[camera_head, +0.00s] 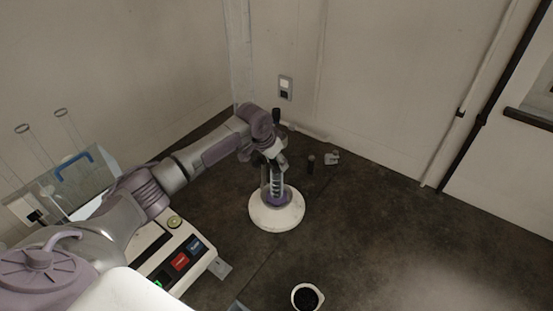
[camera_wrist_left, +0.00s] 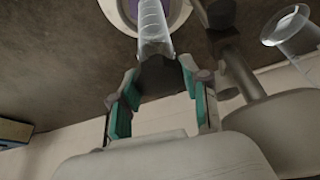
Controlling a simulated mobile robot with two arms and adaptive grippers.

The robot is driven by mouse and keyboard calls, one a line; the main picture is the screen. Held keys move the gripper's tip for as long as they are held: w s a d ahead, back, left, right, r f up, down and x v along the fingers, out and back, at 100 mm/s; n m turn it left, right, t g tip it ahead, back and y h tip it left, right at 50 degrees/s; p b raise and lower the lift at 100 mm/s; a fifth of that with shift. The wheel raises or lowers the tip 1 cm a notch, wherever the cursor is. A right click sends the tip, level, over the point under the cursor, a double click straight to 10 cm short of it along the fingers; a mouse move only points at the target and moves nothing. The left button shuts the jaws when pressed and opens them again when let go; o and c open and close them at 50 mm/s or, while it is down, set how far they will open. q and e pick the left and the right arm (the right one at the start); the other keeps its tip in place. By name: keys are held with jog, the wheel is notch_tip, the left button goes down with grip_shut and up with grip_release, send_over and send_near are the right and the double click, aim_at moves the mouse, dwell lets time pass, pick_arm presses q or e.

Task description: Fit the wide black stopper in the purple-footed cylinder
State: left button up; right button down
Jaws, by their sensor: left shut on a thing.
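The clear cylinder (camera_head: 275,183) stands upright on its purple foot (camera_head: 287,194), on a round white base. It also shows in the left wrist view (camera_wrist_left: 153,25). My left gripper (camera_head: 274,159) is right above the cylinder's mouth. In the left wrist view its teal-padded fingers (camera_wrist_left: 158,76) are shut on the dark, wide stopper (camera_wrist_left: 160,85). The stopper's narrow end meets the cylinder's mouth in line with it. I cannot tell whether it is inside or just above the rim. My right gripper is not in view.
A small dark cylinder (camera_head: 311,164) and a small grey object (camera_head: 332,158) stand right of the white base (camera_head: 262,217). A white bowl (camera_head: 294,302) with dark contents is at the front. A machine with coloured buttons (camera_head: 180,261) is at the left. The right side is clear.

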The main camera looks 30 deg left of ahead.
pick_arm(q)
jog(key=shift+f, duration=0.2)
dwell(0.5)
jog(key=shift+f, duration=0.65)
dwell(0.4)
jog(key=shift+f, duration=0.1)
dwell(0.4)
jog(key=shift+f, duration=0.2)
dwell(0.4)
jog(key=shift+f+p, duration=0.1)
jog(key=shift+p, duration=0.7)
dwell(1.1)
jog(key=o, duration=1)
